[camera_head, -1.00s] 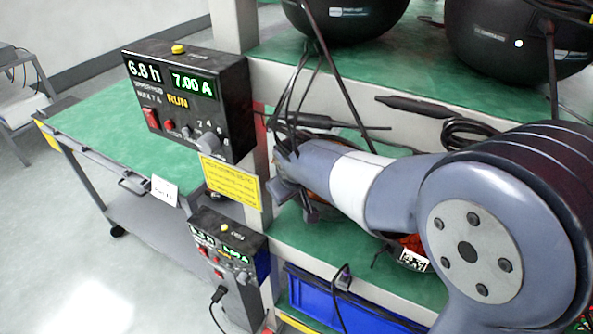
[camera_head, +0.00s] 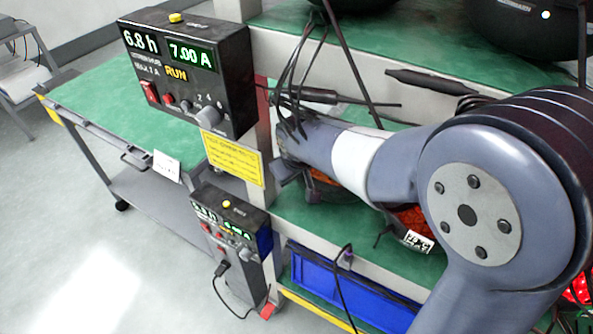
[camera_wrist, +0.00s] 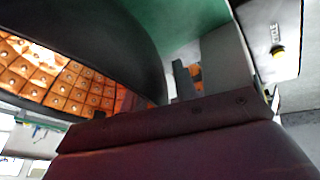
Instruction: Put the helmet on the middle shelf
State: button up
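A dark helmet shell with a glowing orange tiled inside (camera_wrist: 70,80) fills the left of the wrist view, very close to my gripper. In the head view, orange patches (camera_head: 411,217) and a white printed tag show behind and below my arm, mostly hidden by it. My gripper (camera_head: 298,178) is at the left part of the rack, just above the green middle shelf (camera_head: 345,228). Grey finger parts (camera_wrist: 200,75) show in the wrist view beside the shell. Whether they grip its rim cannot be seen.
Black domes (camera_head: 530,28) sit on the green top shelf (camera_head: 400,62), with cables hanging down in front. A black timer box (camera_head: 190,75) and yellow label (camera_head: 231,158) are on the left post. A blue bin (camera_head: 350,290) is below the middle shelf. A green-topped cart (camera_head: 110,95) stands left.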

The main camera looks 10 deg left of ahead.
jog(key=shift+o, duration=0.5)
jog(key=shift+r, duration=0.3)
jog(key=s+d+r, duration=0.1)
jog(key=s+d, duration=0.1)
jog(key=s, duration=0.4)
jog(key=s+d+r, duration=0.1)
jog(key=s, duration=0.5)
jog(key=shift+s+d+r+b, duration=0.25)
jog(key=shift+s+d+b, duration=0.1)
jog(key=shift+s+b, duration=0.05)
jog(key=shift+w+a, duration=0.25)
jog(key=shift+w, duration=0.55)
jog(key=shift+w+a, duration=0.2)
jog(key=shift+w, duration=0.6)
jog(key=shift+w+a, duration=0.25)
jog(key=shift+w, duration=0.55)
